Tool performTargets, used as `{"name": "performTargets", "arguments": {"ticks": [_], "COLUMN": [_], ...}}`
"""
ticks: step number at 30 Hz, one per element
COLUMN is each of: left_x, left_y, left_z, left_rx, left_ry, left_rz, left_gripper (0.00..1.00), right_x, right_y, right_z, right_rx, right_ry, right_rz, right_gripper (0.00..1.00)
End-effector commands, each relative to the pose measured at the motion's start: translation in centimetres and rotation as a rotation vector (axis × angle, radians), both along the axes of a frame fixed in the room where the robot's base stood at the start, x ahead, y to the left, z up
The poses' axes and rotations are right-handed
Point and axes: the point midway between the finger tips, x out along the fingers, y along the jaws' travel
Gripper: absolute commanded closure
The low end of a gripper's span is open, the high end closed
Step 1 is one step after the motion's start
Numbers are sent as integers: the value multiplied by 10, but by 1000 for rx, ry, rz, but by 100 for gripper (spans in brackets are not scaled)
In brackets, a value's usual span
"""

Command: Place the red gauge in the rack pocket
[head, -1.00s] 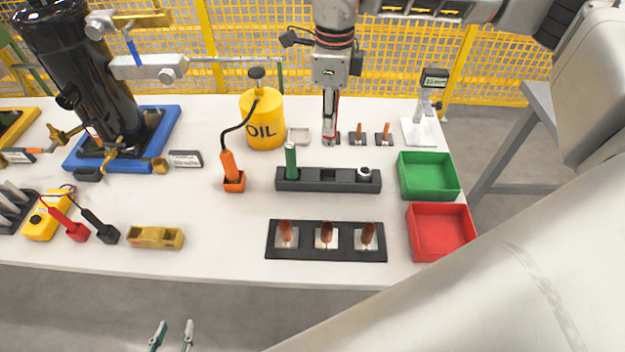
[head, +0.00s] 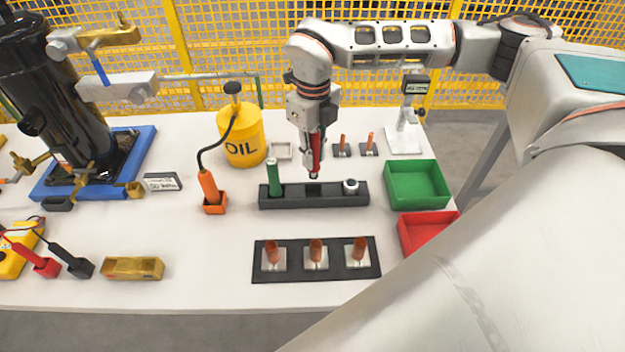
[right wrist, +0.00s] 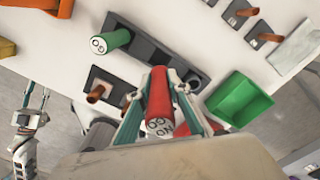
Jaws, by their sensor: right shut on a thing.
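The red gauge (head: 316,153) is held upright in my right gripper (head: 314,148), its lower end just above the back edge of the dark rack (head: 333,199) in the head view. In the right wrist view the red gauge (right wrist: 159,98) sits between the two fingers. The rack's middle pocket (head: 314,189) looks empty. A green gauge (head: 274,178) stands in the left pocket, and a round silver-topped piece (head: 351,187) is in the right one. My left gripper (right wrist: 35,97) shows at the left of the right wrist view, fingertips apart and empty.
A black plate (head: 344,267) with several copper-topped pieces lies in front of the rack. Green (head: 417,203) and red (head: 410,245) bins are at right. An orange tool in its holder (head: 214,209) and a yellow oil can (head: 240,150) stand at left.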

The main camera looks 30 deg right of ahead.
Motion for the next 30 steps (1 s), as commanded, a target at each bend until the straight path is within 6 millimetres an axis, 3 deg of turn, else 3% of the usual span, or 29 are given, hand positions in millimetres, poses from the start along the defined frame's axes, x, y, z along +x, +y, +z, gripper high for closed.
{"name": "performTargets", "arguments": {"ticks": [4,13,20,30], "left_x": [-1,-2,-3,-2], "left_y": [0,0,0,0], "left_z": [-4,-6,-10,-9], "left_rx": [0,0,1,2], "left_ry": [3,5,8,6], "left_rz": [0,0,0,-1], "left_gripper": [66,66,66,66], "right_x": [0,0,0,1], "right_y": [0,0,0,0], "right_z": [-30,-51,-84,-88], "right_rx": [0,0,0,0], "right_ry": [2,0,1,-1], "right_rz": [1,1,1,1], "right_gripper": [100,100,100,100]}}
